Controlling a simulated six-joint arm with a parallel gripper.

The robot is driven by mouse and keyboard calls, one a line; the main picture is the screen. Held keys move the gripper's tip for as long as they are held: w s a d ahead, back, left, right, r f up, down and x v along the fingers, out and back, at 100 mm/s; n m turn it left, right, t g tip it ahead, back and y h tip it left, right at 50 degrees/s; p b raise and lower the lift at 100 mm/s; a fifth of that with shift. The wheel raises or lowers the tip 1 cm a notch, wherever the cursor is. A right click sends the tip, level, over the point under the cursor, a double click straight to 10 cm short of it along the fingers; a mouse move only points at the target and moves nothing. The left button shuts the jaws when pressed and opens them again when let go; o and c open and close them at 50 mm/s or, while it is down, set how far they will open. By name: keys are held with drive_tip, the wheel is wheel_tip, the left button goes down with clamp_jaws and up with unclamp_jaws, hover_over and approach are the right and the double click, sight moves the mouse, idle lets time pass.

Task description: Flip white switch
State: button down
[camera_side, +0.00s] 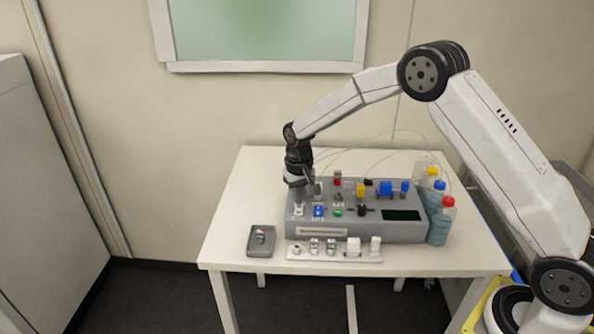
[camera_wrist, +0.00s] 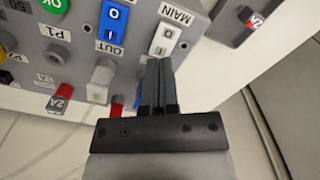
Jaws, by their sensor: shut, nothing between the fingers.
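The white switch (camera_wrist: 167,39), a rocker with 0 and 1 marks under the label MAIN, is on the grey control panel (camera_wrist: 135,15). In the side view the white switch (camera_side: 298,210) sits at the panel's left end. My gripper (camera_wrist: 160,62) is shut and empty. In the wrist view its fingertips are right at the near edge of the white switch; I cannot tell if they touch it. In the side view my gripper (camera_side: 301,197) points down over the panel's left end, just behind the switch.
A blue switch (camera_wrist: 113,20) marked OUT is beside the white one. A grey knob (camera_wrist: 101,80) and red parts are close to my fingers. A small grey box (camera_side: 261,241) lies left of the panel. Bottles (camera_side: 441,222) stand at its right.

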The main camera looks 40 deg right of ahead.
sight(302, 209)
drive_tip(key=shift+f, duration=0.85)
idle(0.7)
drive_tip(key=shift+r, duration=3.55)
drive_tip(key=shift+s, duration=0.1)
drive_tip(key=shift+s+r, duration=0.2)
drive_tip(key=shift+s, duration=0.3)
drive_tip(key=s+n+t, duration=0.2)
drive_tip(key=s+n, duration=0.1)
drive_tip(key=s, duration=2.1)
drive_tip(key=shift+a+r+t, duration=0.15)
drive_tip(key=shift+a+t, duration=0.15)
drive_tip(key=shift+a, duration=0.05)
